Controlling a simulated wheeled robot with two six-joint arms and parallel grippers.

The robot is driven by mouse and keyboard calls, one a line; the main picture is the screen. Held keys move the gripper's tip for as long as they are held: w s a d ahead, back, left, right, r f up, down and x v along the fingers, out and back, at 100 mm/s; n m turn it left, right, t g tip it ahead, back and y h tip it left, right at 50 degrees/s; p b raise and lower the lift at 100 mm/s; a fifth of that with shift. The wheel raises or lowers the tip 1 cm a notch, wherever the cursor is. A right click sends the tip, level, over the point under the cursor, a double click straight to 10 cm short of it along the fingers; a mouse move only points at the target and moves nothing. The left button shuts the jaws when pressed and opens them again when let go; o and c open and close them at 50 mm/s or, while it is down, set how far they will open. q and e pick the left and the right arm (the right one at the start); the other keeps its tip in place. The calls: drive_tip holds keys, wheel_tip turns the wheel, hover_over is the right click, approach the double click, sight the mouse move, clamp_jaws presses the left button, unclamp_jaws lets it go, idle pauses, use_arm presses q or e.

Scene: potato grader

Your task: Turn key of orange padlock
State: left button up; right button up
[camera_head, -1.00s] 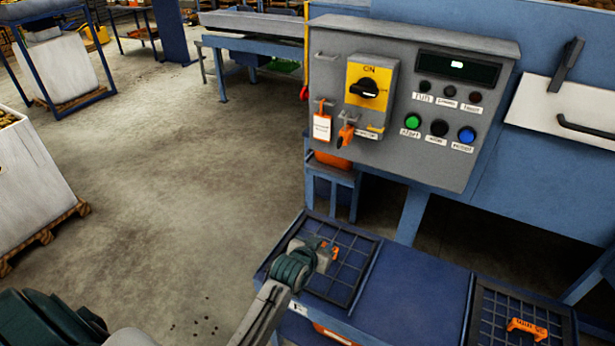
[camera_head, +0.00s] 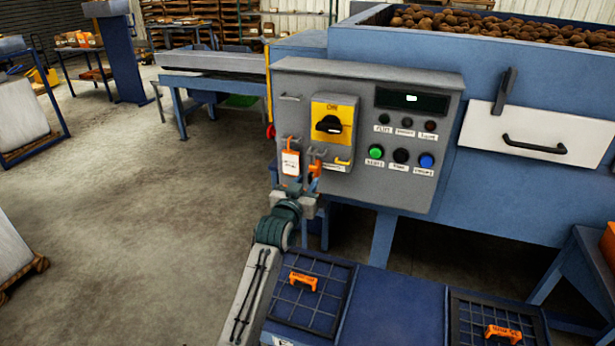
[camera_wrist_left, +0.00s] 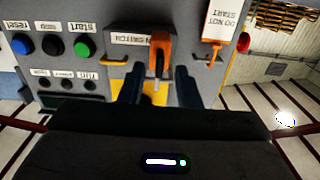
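The orange padlock (camera_head: 314,168) hangs at the lower left of the grey control panel (camera_head: 450,100), below the yellow switch plate. In the left wrist view, which is upside down, the padlock (camera_wrist_left: 160,52) shows between the fingertips. My left gripper (camera_wrist_left: 160,88) is open, one dark finger on each side and a gap to the padlock. In the head view the left gripper (camera_head: 302,188) is just below and in front of the padlock and partly covers it. I cannot make out the key clearly. My right gripper is not in view.
An orange-and-white tag (camera_head: 290,163) hangs just left of the padlock. The black rotary switch (camera_head: 329,124) is above. Green (camera_head: 376,151) and blue (camera_head: 426,160) buttons are to the right.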

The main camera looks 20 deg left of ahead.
use_arm(q)
drive_tip(key=shift+w+d, duration=0.1)
drive_tip(key=shift+w, duration=0.85)
clamp_jaws()
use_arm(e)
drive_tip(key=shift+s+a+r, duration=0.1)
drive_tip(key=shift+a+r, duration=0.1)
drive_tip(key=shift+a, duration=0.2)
